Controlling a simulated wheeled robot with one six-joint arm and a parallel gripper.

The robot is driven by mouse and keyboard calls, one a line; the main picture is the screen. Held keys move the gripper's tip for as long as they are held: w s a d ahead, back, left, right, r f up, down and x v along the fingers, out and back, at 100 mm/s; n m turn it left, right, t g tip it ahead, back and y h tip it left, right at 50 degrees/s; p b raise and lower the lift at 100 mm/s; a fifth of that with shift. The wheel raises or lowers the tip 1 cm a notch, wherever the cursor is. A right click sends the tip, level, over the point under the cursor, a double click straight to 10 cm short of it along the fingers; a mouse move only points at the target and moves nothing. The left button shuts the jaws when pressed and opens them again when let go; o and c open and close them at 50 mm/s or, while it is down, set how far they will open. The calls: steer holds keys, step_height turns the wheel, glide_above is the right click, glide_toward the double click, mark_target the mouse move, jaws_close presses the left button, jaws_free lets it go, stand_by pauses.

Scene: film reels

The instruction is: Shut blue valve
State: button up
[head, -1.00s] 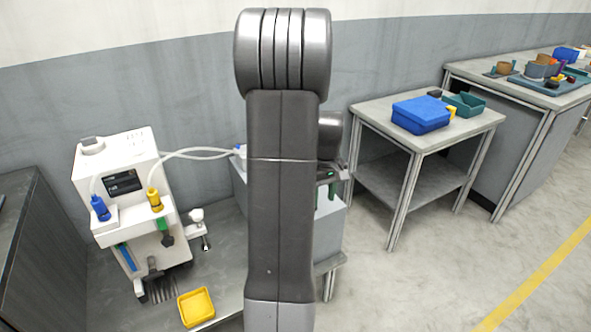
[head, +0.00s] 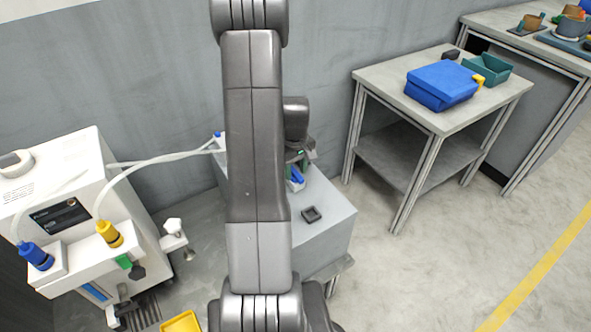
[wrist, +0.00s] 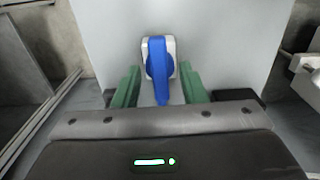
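The blue valve (wrist: 160,72) has a blue lever on a pale body. In the wrist view its lever points down the picture, towards my gripper. My gripper (wrist: 160,80) is open, with one green finger on each side of the lever and a gap at both sides. I cannot tell how deep the fingertips reach along it. In the head view the blue valve (head: 297,182) shows small beside my gripper (head: 294,168), partly hidden by my arm.
A white machine (head: 60,190) with blue and yellow fittings stands at left, its pale tubes running behind my arm. A grey cabinet (head: 325,235) bears a small dark square piece (head: 312,214). A table (head: 400,90) at right holds a blue case (head: 440,86) and a green bin (head: 490,69).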

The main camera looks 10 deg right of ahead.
steer(key=shift+f, duration=0.1)
jaws_close()
steer(key=shift+m, duration=0.3)
steer(key=m, duration=0.4)
steer(key=shift+b, duration=0.3)
steer(key=m, duration=0.9)
steer(key=shift+b, duration=0.3)
steer(key=shift+w+m, duration=0.1)
steer(key=shift+m, duration=2)
